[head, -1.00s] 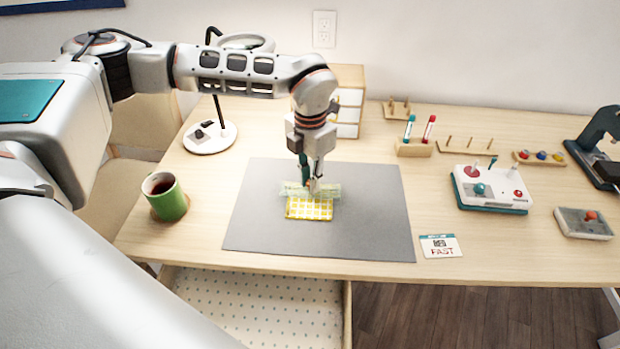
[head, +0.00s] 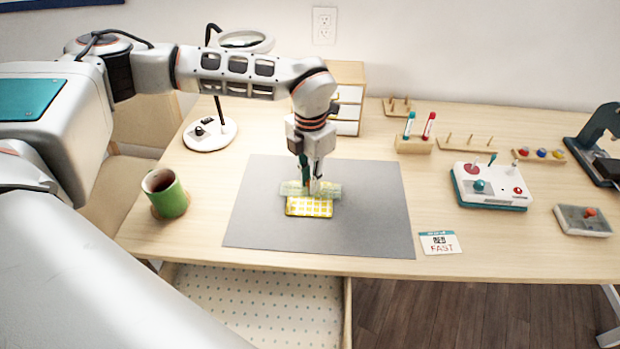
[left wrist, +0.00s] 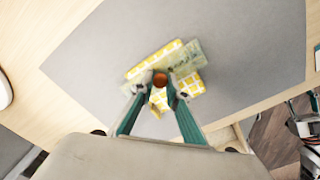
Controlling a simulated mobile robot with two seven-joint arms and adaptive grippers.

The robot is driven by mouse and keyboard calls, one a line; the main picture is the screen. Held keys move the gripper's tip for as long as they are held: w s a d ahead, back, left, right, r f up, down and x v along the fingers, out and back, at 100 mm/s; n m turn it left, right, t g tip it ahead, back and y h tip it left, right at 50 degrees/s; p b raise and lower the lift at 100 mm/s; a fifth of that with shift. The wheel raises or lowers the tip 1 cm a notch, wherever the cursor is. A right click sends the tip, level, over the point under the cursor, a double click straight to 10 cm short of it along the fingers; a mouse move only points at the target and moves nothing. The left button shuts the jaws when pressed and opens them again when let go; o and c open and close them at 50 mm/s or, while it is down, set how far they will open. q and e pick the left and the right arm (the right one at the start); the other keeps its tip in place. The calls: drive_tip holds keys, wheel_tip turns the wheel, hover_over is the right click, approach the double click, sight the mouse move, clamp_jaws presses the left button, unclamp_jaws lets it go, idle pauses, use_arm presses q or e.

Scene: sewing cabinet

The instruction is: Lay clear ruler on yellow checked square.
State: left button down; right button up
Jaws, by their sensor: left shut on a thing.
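The yellow checked square (head: 309,207) lies on the grey mat (head: 370,215). The clear ruler (head: 326,190), pale greenish and see-through, lies across the far part of the square and reaches past it at both ends. My left gripper (head: 311,190) points down at the ruler's middle and is shut on it. In the left wrist view the fingertips (left wrist: 164,88) meet around a small reddish-brown part, and the ruler (left wrist: 188,57) and the yellow checked square (left wrist: 190,84) show beyond them. Whether the ruler touches the square is hard to tell.
A green mug (head: 168,196) stands left of the mat. A lamp base (head: 210,135) and a small drawer unit (head: 347,97) stand behind. A white control box (head: 492,187) and a card (head: 440,244) are to the right. An open drawer (head: 255,305) is below the front edge.

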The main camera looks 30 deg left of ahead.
use_arm(q)
drive_tip(key=shift+f, duration=0.15)
idle(0.6)
drive_tip(key=c, duration=1.9)
unclamp_jaws()
wheel_tip(320, 180, up, 12)
